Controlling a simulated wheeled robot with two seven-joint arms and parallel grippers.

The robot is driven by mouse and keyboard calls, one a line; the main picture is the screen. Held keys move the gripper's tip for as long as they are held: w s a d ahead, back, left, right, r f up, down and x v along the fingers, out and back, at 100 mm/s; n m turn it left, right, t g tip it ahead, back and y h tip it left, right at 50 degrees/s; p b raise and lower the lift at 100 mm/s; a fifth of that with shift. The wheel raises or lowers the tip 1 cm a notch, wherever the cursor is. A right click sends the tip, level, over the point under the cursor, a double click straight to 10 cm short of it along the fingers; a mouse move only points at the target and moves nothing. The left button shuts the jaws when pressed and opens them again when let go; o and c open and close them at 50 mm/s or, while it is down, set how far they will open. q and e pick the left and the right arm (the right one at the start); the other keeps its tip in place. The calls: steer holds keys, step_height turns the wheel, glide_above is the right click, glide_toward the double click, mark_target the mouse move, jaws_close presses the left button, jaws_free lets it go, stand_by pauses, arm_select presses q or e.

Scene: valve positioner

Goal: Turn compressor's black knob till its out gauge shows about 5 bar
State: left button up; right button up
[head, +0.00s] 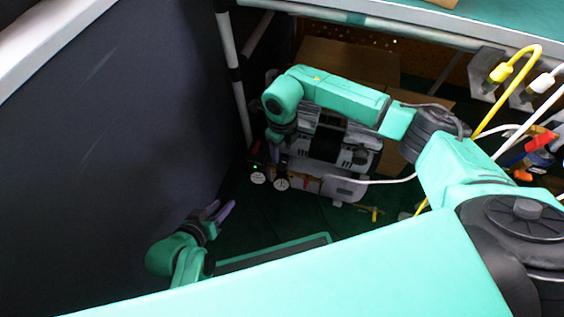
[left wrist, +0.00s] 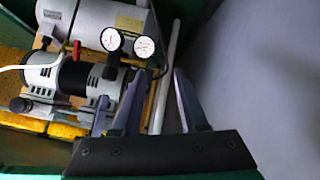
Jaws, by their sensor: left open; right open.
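The compressor (head: 344,188) stands on the floor under the bench, with a silver tank (left wrist: 98,18). Two white-faced gauges sit at its front: a larger gauge (left wrist: 111,39) and a smaller gauge (left wrist: 144,46). Their readings are too small to tell, and I cannot tell which is the out gauge. A dark knob-like part (left wrist: 111,68) sits just below the larger gauge, probably the black knob. My left gripper (head: 220,210) is open and empty, low and left of the compressor, its fingers (left wrist: 159,74) apart from the gauges. My right gripper (head: 281,158) is open above the gauges; its fingertips are hard to see.
A dark wall panel (head: 120,130) stands close on the left. A white pole (head: 235,75) rises behind the gauges. Cardboard boxes (head: 345,60) are behind the compressor. A yellow fitting (head: 372,212) lies on the floor. Cables hang at the right.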

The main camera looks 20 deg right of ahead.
mark_target(282, 161)
step_height(282, 161, down, 3)
steer(key=shift+f+b, duration=0.2)
steer(key=shift+b, duration=0.9)
steer(key=shift+f+b, duration=0.8)
steer(key=shift+f, duration=0.5)
arm_select(q)
steer(key=d+f+t, duration=0.1)
steer(key=f, duration=0.1)
steer(key=d+f+n+t+h, duration=0.1)
steer(key=d+f+t, duration=0.1)
steer(key=shift+d+f, duration=0.1)
steer(key=shift+d, duration=0.05)
arm_select(e)
steer(key=shift+r, duration=0.1)
